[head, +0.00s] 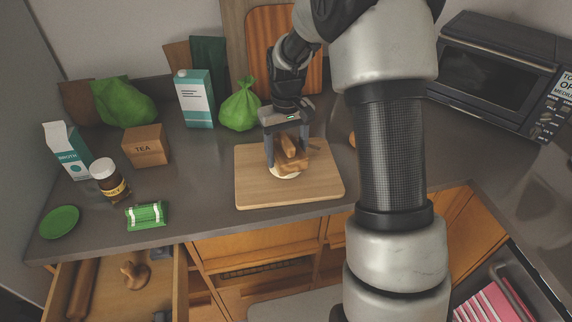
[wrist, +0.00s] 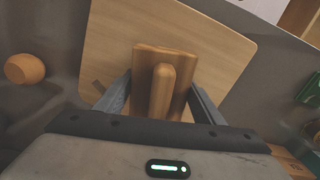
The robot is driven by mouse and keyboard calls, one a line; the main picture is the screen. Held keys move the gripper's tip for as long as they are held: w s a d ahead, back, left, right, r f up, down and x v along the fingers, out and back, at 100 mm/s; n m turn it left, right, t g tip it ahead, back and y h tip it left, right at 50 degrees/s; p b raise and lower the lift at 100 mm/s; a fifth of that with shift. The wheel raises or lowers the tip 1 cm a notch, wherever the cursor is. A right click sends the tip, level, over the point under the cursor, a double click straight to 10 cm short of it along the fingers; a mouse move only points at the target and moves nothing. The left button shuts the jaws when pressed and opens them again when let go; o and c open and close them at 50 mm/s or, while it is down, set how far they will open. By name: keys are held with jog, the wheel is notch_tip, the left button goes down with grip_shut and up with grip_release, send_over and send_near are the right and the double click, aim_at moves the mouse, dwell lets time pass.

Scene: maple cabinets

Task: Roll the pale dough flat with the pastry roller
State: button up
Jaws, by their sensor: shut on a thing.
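My gripper (head: 287,157) is shut on a brown wooden tool (head: 291,148), which looks like the pastry roller. In the wrist view, my gripper (wrist: 162,104) has its fingers on both sides of the tool, whose rounded handle (wrist: 162,90) lies over a wider wooden part (wrist: 145,62). The pale dough (head: 286,175) shows as a thin light edge under the tool, on the wooden board (head: 255,190). The tool hides most of the dough, and I cannot tell whether they touch. The dough is not seen in the wrist view.
An open drawer below the counter holds a rolling pin (head: 82,287) and another wooden tool (head: 134,272). A honey jar (head: 108,180), tea box (head: 146,146), green packet (head: 147,215) and green plate (head: 59,222) stand left. A round brown thing (wrist: 25,69) lies beside the board.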

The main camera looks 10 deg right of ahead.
aim_at(275, 152)
jog(key=shift+s+a+f, duration=0.1)
jog(key=shift+s+a, duration=0.05)
jog(key=shift+a, duration=0.65)
jog(key=shift+s+a, duration=0.1)
jog(key=shift+a, duration=0.7)
jog(key=shift+w+d+f, duration=0.1)
jog(key=shift+w+d, duration=0.05)
jog(key=shift+d, duration=0.85)
jog(key=shift+w+d+f, duration=0.1)
jog(key=shift+w+d, duration=0.1)
jog(key=shift+d, duration=0.85)
jog(key=shift+w+d+f, duration=0.1)
jog(key=shift+w+d, duration=0.05)
jog(key=shift+d, duration=0.85)
jog(key=shift+s+a+r, duration=0.1)
jog(key=shift+s+a, duration=0.15)
jog(key=shift+a, duration=1.3)
jog(key=shift+s+a, duration=0.2)
jog(key=shift+a, duration=1.3)
